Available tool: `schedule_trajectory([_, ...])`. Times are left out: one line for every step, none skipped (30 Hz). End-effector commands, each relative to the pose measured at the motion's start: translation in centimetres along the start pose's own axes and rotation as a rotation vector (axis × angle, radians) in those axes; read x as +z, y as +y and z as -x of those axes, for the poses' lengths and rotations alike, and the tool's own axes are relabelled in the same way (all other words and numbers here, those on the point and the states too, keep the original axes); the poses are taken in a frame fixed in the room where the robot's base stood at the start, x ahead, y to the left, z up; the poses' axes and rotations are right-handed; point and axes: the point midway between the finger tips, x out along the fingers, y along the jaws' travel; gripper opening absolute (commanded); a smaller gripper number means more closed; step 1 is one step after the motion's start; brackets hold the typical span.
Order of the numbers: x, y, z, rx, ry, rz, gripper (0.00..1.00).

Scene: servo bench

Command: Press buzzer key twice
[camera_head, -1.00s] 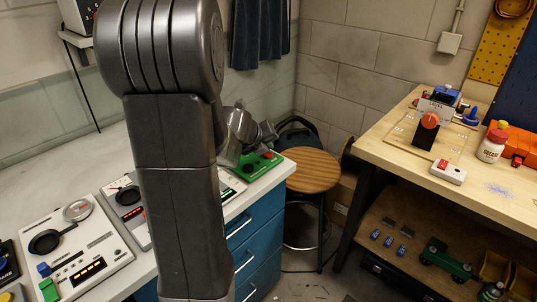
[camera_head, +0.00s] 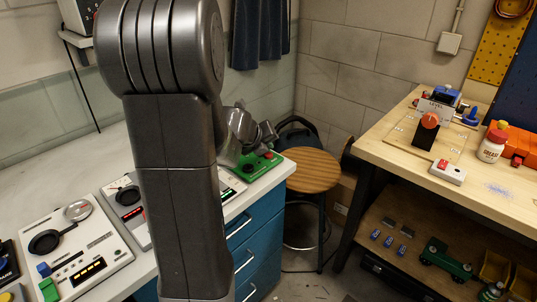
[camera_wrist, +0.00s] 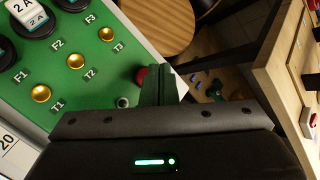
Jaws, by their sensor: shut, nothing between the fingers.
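My gripper (camera_wrist: 158,82) is shut and empty, with its fingers over the right part of a green panel (camera_wrist: 98,82). In the wrist view a red button (camera_wrist: 141,74) shows just left of the fingertips and is partly hidden by them. I cannot tell whether they touch, and I see no label naming it the buzzer key. In the head view the green panel (camera_head: 274,164) sits at the right end of the white bench, with my gripper (camera_head: 266,134) low at its far side.
The panel carries brass terminals (camera_wrist: 76,61) and black fuse holders (camera_wrist: 70,5). White instrument boxes (camera_head: 95,248) stand left on the bench. A wooden stool (camera_head: 313,171) is beyond its right end. A wooden workbench (camera_head: 390,150) at right holds a white box with a red switch (camera_head: 448,172).

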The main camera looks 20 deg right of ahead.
Motion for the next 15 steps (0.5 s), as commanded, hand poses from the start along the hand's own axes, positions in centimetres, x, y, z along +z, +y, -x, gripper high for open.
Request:
schedule_trajectory([0.00,0.00,0.00,0.000,0.000,0.000,0.00])
schedule_trajectory([0.00,0.00,0.00,0.000,0.000,0.000,0.00])
schedule_trajectory([0.00,0.00,0.00,0.000,0.000,0.000,0.00])
schedule_trajectory([0.00,0.00,0.00,0.000,0.000,0.000,0.00])
schedule_trajectory([-0.01,0.01,-0.02,0.000,0.000,0.000,0.00])
schedule_trajectory([-0.05,0.04,-0.06,0.000,0.000,0.000,0.00])
schedule_trajectory([-0.09,0.08,-0.12,0.000,0.000,0.000,0.00])
schedule_trajectory([-0.14,0.14,-0.19,0.000,0.000,0.000,0.00])
schedule_trajectory([-0.23,0.22,-0.30,0.000,0.000,0.000,0.00])
schedule_trajectory([-0.29,0.28,-0.39,0.000,0.000,0.000,0.00])
schedule_trajectory([-0.35,0.34,-0.48,0.000,0.000,0.000,0.00])
schedule_trajectory([-0.43,0.41,-0.57,0.000,0.000,0.000,0.00])
schedule_trajectory([-0.46,0.45,-0.62,0.000,0.000,0.000,0.00])
schedule_trajectory([-0.48,0.46,-0.64,0.000,0.000,0.000,0.00])
schedule_trajectory([-0.47,0.46,-0.64,0.000,0.000,0.000,0.00])
